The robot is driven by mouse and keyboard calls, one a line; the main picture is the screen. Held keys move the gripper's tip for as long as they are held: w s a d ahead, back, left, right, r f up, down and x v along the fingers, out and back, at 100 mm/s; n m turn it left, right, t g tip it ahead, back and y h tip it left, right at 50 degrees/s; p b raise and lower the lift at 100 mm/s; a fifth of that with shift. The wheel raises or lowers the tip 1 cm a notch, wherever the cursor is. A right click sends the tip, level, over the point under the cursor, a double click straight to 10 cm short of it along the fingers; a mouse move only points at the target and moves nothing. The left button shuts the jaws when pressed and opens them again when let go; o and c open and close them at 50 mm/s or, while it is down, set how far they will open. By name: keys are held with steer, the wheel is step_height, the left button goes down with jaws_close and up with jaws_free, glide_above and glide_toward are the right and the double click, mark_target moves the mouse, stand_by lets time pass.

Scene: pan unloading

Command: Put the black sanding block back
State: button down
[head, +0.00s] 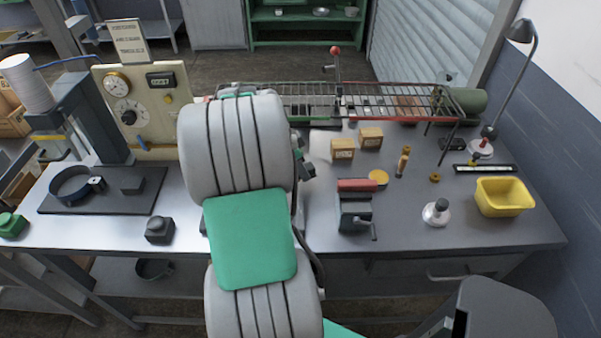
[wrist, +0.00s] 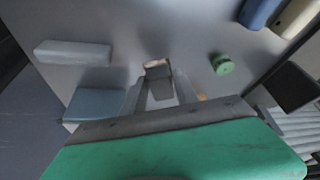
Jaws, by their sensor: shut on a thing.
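My gripper (wrist: 160,92) shows in the wrist view with its two fingers closed on a small dark block (wrist: 160,85). The block looks like the black sanding block, with a tan patch at its far end. In the head view my own arm covers the middle of the bench and hides the gripper and the held block. A dark grey block-like thing (head: 160,230) stands near the bench's front edge.
A vise (head: 355,212) with a red top, a yellow bin (head: 503,197), two small boxes (head: 342,150) and a wire rack (head: 400,103) stand on the right. A gauge panel (head: 140,110) stands at the back left.

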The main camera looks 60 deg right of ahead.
step_height(320, 180, down, 3)
steer(key=shift+w+d+f+p, duration=0.1)
steer(key=shift+d+f+p, duration=0.1)
steer(key=shift+p, duration=0.4)
steer(key=shift+a+f, duration=0.1)
steer(key=shift+f, duration=0.1)
steer(key=c, duration=0.9)
jaws_free()
steer(key=shift+c, duration=0.2)
steer(key=shift+r, duration=0.1)
